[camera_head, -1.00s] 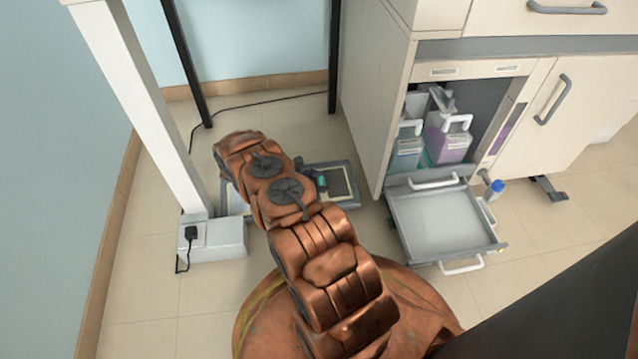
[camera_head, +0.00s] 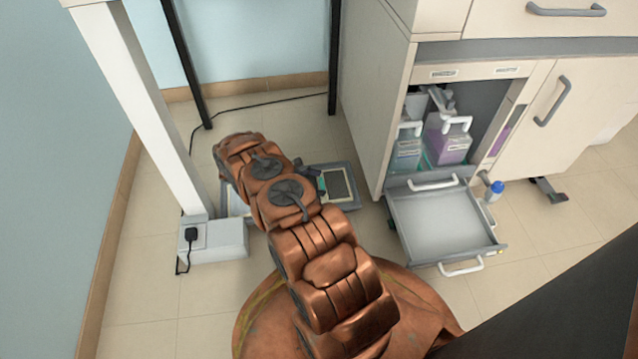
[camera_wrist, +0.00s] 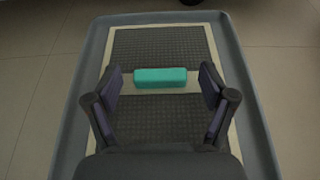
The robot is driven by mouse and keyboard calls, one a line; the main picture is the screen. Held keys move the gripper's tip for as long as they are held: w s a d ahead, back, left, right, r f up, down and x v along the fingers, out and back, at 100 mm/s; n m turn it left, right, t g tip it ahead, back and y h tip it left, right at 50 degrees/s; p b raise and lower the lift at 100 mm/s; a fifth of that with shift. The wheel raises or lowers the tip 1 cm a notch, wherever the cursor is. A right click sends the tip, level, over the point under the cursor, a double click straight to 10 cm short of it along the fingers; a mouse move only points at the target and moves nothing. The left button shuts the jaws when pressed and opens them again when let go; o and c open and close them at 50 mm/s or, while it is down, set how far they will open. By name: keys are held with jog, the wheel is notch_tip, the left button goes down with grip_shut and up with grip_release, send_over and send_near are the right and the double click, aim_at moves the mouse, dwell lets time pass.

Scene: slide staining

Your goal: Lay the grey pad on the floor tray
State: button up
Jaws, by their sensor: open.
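The floor tray (camera_wrist: 252,95) is a shallow blue-grey tray; its right part shows in the head view (camera_head: 352,204). Inside it lies the grey pad (camera_wrist: 160,118), dark and textured, as two panels with a cream border and cream middle strip. In the head view the pad (camera_head: 339,183) is partly hidden by my arm. A teal block (camera_wrist: 160,77) sits on the middle strip. My gripper (camera_wrist: 161,80) is open above the tray, one finger on each side of the block, with gaps on both sides.
A white post on a socketed base (camera_head: 215,243) stands left of the tray. A cabinet (camera_head: 372,110) stands to the right, with bottles (camera_head: 447,145) inside and a pulled-out drawer (camera_head: 447,225). A blue-capped bottle (camera_head: 495,190) stands beside the drawer. A cable runs along the back floor.

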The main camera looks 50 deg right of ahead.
jog(key=p+v, duration=0.2)
jog(key=v, duration=0.5)
jog(key=shift+w+a+r+p, duration=0.1)
jog(key=shift+p, duration=0.25)
